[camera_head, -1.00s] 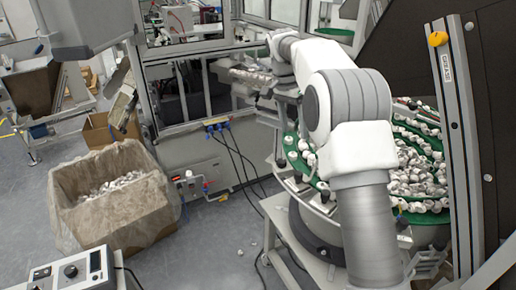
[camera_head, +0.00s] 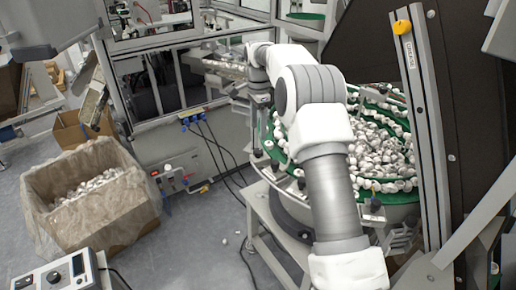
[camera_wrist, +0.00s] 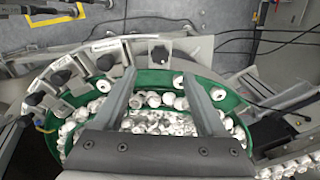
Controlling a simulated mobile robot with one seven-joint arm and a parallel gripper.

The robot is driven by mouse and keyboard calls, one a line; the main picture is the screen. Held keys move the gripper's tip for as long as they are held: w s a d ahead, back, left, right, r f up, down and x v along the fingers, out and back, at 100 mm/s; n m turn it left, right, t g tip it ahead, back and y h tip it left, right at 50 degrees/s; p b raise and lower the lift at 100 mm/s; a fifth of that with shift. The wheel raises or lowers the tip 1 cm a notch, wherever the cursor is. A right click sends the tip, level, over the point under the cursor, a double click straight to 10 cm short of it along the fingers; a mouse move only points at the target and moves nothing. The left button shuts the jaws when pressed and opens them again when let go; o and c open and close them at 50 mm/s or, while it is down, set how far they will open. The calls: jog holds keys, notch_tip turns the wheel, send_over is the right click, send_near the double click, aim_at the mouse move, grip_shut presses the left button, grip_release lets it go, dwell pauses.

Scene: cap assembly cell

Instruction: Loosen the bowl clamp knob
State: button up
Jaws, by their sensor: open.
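The feeder bowl (camera_head: 279,155), green inside and filled with white caps, lies under my arm. It also shows in the wrist view (camera_wrist: 232,103). Several black knobs sit on brackets along its rim, such as one at the left (camera_wrist: 35,99) and one at the upper left (camera_wrist: 105,62). I cannot tell which is the bowl clamp knob. My gripper (camera_wrist: 157,78) is open above the bowl, with its two grey fingers apart. No knob is between the fingers; caps and the green track show below. In the head view my forearm hides part of the bowl.
A bracketed rail (camera_wrist: 155,48) runs along the far rim of the bowl.

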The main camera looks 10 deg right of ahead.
aim_at(258, 151)
notch_tip(258, 151, down, 9)
jog(key=shift+r+p, duration=0.15)
jog(key=shift+p, duration=0.2)
grip_shut()
